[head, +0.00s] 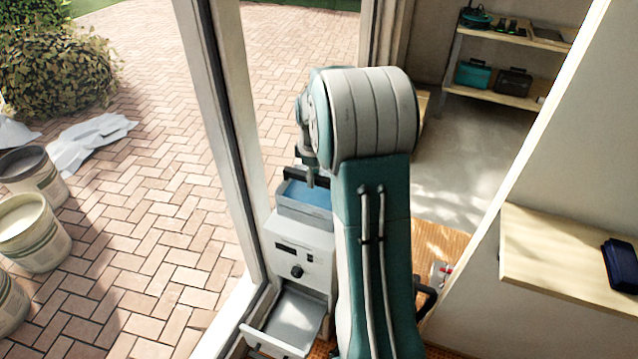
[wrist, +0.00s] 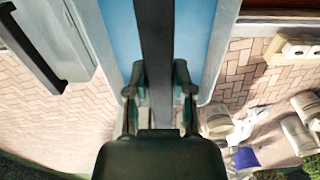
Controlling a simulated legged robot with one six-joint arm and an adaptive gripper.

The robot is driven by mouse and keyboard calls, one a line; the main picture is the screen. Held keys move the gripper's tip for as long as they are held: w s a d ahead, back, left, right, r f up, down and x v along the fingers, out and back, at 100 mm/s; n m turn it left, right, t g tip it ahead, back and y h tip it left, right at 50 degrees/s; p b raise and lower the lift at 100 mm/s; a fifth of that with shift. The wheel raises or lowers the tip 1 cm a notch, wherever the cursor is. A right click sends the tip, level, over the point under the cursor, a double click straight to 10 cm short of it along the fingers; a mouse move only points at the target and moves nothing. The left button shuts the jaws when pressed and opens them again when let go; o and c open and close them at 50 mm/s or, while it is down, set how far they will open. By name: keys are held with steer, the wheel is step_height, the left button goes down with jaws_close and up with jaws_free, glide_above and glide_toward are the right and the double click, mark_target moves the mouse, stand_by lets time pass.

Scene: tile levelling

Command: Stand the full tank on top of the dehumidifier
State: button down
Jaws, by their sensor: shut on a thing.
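The tank (head: 305,207) is a grey open box with blue water in it, and it also shows in the wrist view (wrist: 222,45). A dark handle bar (wrist: 156,40) crosses over it. My gripper (wrist: 160,85) is shut on this handle, one finger on each side. The white dehumidifier (head: 312,262) has a dark display and a knob on its front. The tank appears level at its top; I cannot tell whether it touches or hangs slightly above. My arm partly hides both from the right. A tray-like drawer (head: 290,318) stands pulled out low on the dehumidifier.
A glazed door or window frame (head: 232,130) stands close left of the dehumidifier. Outside on brick paving are several buckets (head: 35,232). A wooden shelf (head: 560,255) with a dark blue case (head: 622,265) is at right. Shelving (head: 490,90) with toolboxes stands at the back.

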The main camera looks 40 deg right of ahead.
glide_above(308, 195)
step_height(308, 195, down, 6)
steer(key=shift+d+r, duration=0.15)
steer(key=shift+f, duration=1.55)
steer(key=shift+f, duration=0.1)
steer(key=shift+c, duration=2.4)
jaws_free()
